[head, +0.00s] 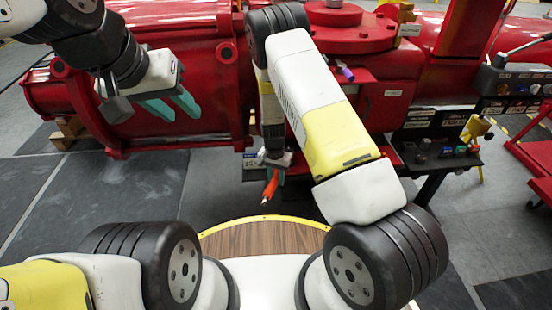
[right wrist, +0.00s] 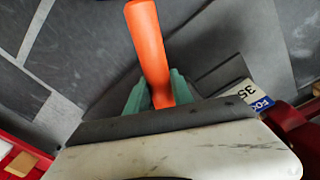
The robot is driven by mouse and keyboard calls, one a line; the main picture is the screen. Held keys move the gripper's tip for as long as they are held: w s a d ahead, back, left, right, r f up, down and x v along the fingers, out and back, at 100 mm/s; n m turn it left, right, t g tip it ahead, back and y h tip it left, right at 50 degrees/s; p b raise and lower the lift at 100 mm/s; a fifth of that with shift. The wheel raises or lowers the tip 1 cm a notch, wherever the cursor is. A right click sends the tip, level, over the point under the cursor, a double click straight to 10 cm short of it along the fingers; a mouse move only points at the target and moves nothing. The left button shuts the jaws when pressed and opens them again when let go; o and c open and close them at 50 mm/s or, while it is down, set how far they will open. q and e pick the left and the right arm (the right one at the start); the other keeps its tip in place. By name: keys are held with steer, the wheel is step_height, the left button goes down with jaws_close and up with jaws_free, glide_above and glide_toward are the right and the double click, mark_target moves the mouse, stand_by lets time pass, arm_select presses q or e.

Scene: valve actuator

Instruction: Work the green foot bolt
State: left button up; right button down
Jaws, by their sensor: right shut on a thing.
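My right gripper (head: 272,172) points down in front of the red actuator (head: 190,85). It is shut on an orange-handled thing (head: 268,190), whose lower part hangs below the fingers. In the right wrist view the orange handle (right wrist: 148,45) stands out from between the teal fingers (right wrist: 153,92). My left gripper (head: 170,106) is open and empty, before the actuator's left part. I cannot make out a green bolt in either view. A small blue and white plate (right wrist: 255,108) with partly readable lettering shows beside my right gripper; it also shows in the head view (head: 250,160).
A black shelf (head: 435,160) with several small items and a yellow object (head: 474,129) is at the right. A purple thing (head: 345,71) is on the actuator. A control box (head: 512,82) stands far right. Grey floor (head: 110,195) is open at the left.

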steer(key=shift+w+a+m, duration=0.3)
steer(key=shift+a+m, duration=0.15)
steer(key=shift+m, duration=0.05)
steer(key=shift+w+a, duration=0.1)
steer(key=shift+w+a+r+m, duration=0.1)
steer(key=shift+w+a+m, duration=0.6)
steer(key=shift+a+m, duration=0.3)
stand_by(0.5)
steer(key=shift+w+a+m, duration=0.6)
steer(key=shift+w+m, duration=0.1)
steer(key=shift+r, duration=0.1)
